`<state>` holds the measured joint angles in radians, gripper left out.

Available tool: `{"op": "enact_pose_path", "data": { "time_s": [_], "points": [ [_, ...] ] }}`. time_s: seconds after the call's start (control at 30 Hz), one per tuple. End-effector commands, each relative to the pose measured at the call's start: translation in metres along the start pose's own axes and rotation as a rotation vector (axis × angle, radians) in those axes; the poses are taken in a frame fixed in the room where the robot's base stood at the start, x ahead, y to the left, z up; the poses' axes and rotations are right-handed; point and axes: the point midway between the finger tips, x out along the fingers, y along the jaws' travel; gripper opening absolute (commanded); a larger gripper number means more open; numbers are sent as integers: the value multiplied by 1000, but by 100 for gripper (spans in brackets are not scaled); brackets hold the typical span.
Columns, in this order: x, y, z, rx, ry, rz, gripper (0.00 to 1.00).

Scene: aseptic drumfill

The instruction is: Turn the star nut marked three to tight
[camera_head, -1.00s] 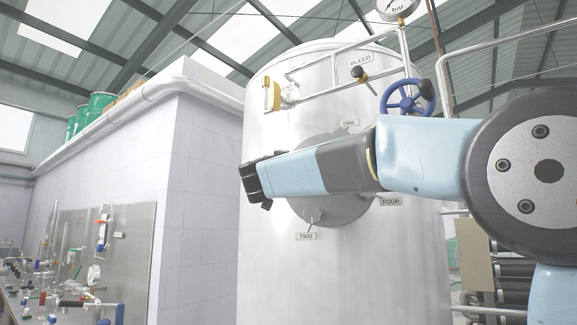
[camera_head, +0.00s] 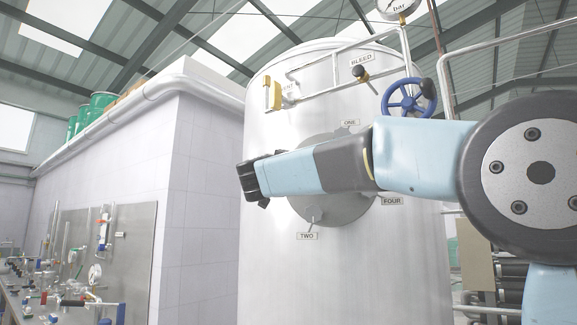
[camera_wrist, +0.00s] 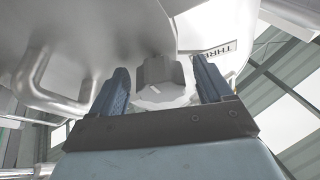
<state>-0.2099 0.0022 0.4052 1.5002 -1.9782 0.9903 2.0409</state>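A grey knobbed star nut (camera_wrist: 163,78) with a short white mark shows in the wrist view, beside a plate lettered THREE (camera_wrist: 213,51), which is partly cut off. My gripper (camera_wrist: 161,65) is open, with one blue finger on each side of this nut. A narrow gap seems to show at both sides; contact cannot be made out. In the head view my gripper (camera_head: 250,180) is at the left of the round grey cover (camera_head: 335,208) on the steel tank (camera_head: 290,275). There my arm hides the nut and its label.
Above are a yellow-handled vent valve (camera_head: 272,93), a bleed valve (camera_head: 361,74) and a blue handwheel (camera_head: 409,98). A curved metal handle (camera_wrist: 45,90) stands left of my fingers.

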Motion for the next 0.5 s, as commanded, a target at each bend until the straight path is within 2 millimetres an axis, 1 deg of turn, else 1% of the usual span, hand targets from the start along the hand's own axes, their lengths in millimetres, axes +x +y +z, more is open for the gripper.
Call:
{"op": "enact_pose_path", "data": {
  "time_s": [0.27, 0.37, 0.5],
  "points": [
    [-3, 0, -1, 0, 1, 0, 79],
    [-11, 0, -1, 0, 1, -1, 79],
    [-34, 0, 0, -1, 0, -3, 79]
  ]
}}
